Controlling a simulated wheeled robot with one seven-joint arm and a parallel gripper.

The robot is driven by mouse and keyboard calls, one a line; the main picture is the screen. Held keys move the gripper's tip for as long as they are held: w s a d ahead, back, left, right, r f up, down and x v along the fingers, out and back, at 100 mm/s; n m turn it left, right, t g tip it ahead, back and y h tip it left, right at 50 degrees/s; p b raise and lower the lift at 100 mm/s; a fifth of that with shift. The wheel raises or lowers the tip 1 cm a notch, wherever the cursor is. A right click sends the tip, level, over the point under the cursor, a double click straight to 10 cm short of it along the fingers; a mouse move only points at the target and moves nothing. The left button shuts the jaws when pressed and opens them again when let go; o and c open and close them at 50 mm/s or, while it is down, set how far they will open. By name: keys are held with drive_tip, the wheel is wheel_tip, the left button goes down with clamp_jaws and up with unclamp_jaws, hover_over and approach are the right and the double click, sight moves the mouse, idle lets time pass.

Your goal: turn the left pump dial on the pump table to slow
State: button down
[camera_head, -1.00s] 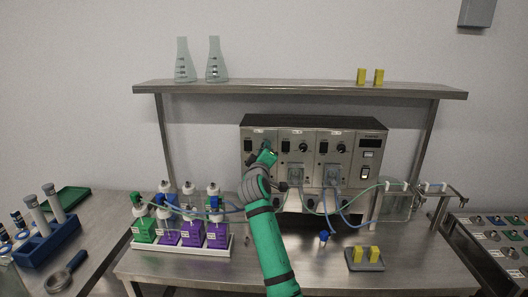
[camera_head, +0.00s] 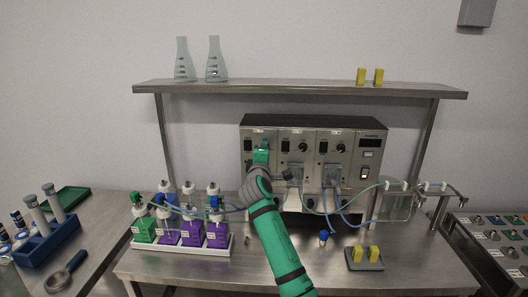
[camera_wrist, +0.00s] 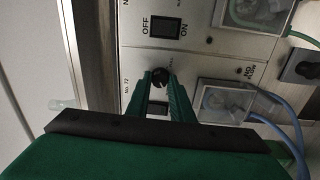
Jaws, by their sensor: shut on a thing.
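The pump unit (camera_head: 310,122) is a metal box on the pump table (camera_head: 205,272), with side-by-side panels bearing black switches and dials. My gripper (camera_head: 262,150) is at the leftmost panel and covers its dial in the head view. In the wrist view, my gripper (camera_wrist: 159,80) has its green fingers on either side of a round black dial (camera_wrist: 160,76), shut on it. The fingers hide part of the dial, and I cannot read its pointer or setting.
Tubing pump heads (camera_wrist: 228,100) with clear covers and blue tubes stand close beside the fingers. A black OFF/ON switch (camera_wrist: 166,25) is nearby. A tray of capped bottles (camera_head: 180,250) stands left of my arm; a small dish with yellow blocks (camera_head: 364,266) is at right.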

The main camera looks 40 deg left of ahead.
drive_tip(key=shift+f, duration=0.15)
drive_tip(key=c, duration=1.6)
unclamp_jaws()
drive_tip(key=shift+o, duration=0.2)
drive_tip(key=v, duration=1)
drive_tip(key=shift+s+d, duration=0.3)
